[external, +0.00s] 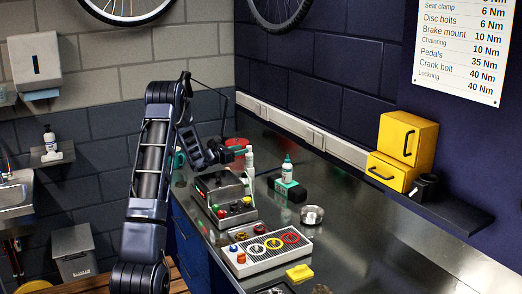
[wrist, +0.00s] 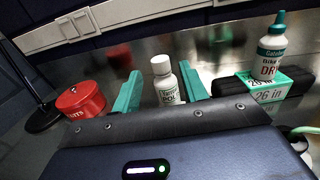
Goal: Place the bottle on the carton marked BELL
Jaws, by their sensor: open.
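My gripper (wrist: 160,88) is open; its two teal fingers show in the wrist view. In the external view my gripper (external: 237,150) is beside a white bottle (external: 250,160) at the back of the bench. I can read BELL on no carton.
A red tin (wrist: 81,101) stands left of the fingers.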

